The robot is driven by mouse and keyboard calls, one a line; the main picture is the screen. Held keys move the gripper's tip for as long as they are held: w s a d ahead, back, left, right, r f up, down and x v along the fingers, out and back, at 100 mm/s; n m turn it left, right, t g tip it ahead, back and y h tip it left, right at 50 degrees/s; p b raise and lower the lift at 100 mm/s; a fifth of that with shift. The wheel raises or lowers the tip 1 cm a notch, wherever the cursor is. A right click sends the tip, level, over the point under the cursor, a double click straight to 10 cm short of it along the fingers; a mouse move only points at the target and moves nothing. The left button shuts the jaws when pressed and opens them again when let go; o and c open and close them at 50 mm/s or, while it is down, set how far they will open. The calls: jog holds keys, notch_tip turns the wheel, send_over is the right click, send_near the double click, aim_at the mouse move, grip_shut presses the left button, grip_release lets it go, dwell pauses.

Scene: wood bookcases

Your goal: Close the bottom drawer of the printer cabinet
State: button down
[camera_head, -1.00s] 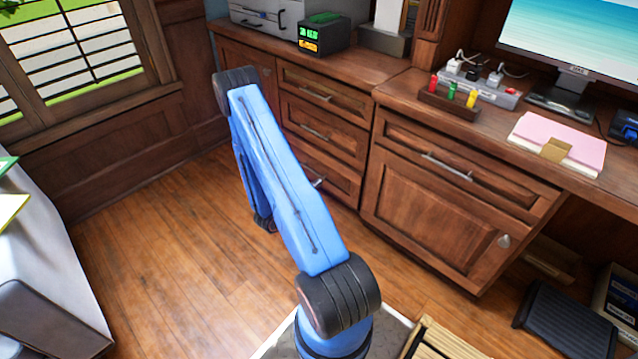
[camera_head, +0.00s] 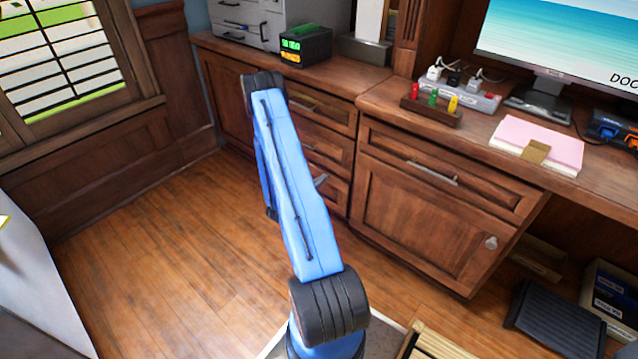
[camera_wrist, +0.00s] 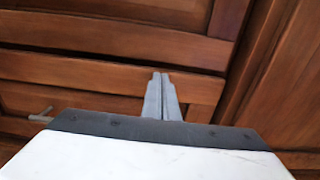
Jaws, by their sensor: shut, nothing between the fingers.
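The wooden printer cabinet (camera_head: 234,98) stands along the back wall, with a stack of drawers in its right part. The bottom drawer (camera_head: 336,193) is partly hidden behind my blue arm; its front looks roughly in line with the drawers above, but I cannot tell whether it is fully in. A metal handle (camera_head: 321,180) shows just right of the arm. In the wrist view my gripper (camera_wrist: 162,78) is shut and empty, its fingertips in front of a wooden drawer front (camera_wrist: 90,75). I cannot tell whether they touch. A handle (camera_wrist: 40,114) shows at left. The head view hides the gripper.
The desk cabinet (camera_head: 430,215) with a wide door stands right of the drawers. A dark footrest (camera_head: 555,322) and a box (camera_head: 608,292) lie under the desk at right. The wood floor (camera_head: 170,260) left of my arm is clear. A pale surface (camera_head: 35,275) is at far left.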

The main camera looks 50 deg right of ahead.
jog(key=shift+d+r, duration=0.1)
jog(key=shift+d, duration=1)
